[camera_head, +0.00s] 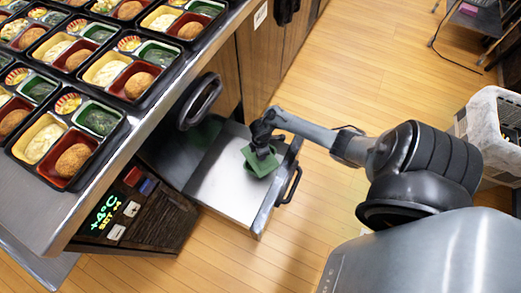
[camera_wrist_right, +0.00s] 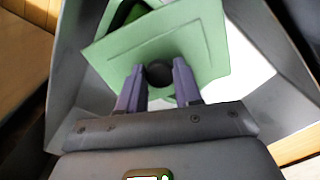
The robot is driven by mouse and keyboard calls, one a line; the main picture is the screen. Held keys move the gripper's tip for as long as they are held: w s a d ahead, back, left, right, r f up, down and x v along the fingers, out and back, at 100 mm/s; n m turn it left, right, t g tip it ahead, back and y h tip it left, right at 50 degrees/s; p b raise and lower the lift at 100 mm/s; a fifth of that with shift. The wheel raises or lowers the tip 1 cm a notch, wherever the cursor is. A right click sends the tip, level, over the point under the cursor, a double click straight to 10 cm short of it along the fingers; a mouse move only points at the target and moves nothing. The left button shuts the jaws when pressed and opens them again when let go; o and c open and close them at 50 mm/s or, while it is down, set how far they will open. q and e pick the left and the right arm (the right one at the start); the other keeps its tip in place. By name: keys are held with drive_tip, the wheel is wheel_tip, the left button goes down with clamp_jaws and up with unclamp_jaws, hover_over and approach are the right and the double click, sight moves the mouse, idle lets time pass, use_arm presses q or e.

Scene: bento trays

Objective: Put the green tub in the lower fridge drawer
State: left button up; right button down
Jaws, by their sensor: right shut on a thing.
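The green tub (camera_head: 258,163) is in my right gripper (camera_head: 262,143), over the inside of the open lower fridge drawer (camera_head: 215,182). In the right wrist view, my right gripper (camera_wrist_right: 159,75) is shut on the black knob (camera_wrist_right: 159,75) of the tub's square green lid (camera_wrist_right: 120,45). The lid looks turned at an angle to the drawer walls. The tub's underside is hidden, so I cannot tell whether it touches the drawer floor. My left gripper is not in view.
The drawer has a bare metal floor and a black handle (camera_head: 291,185) on its front. A round black handle (camera_head: 201,101) stands above its back left. A steel counter (camera_head: 60,215) holds several bento trays (camera_head: 50,182). A white crate (camera_head: 476,122) stands at right.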

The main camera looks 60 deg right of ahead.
drive_tip(key=shift+f+b, duration=1.65)
drive_tip(key=shift+f, duration=0.55)
drive_tip(key=shift+r, duration=0.1)
drive_tip(key=c, duration=0.8)
unclamp_jaws()
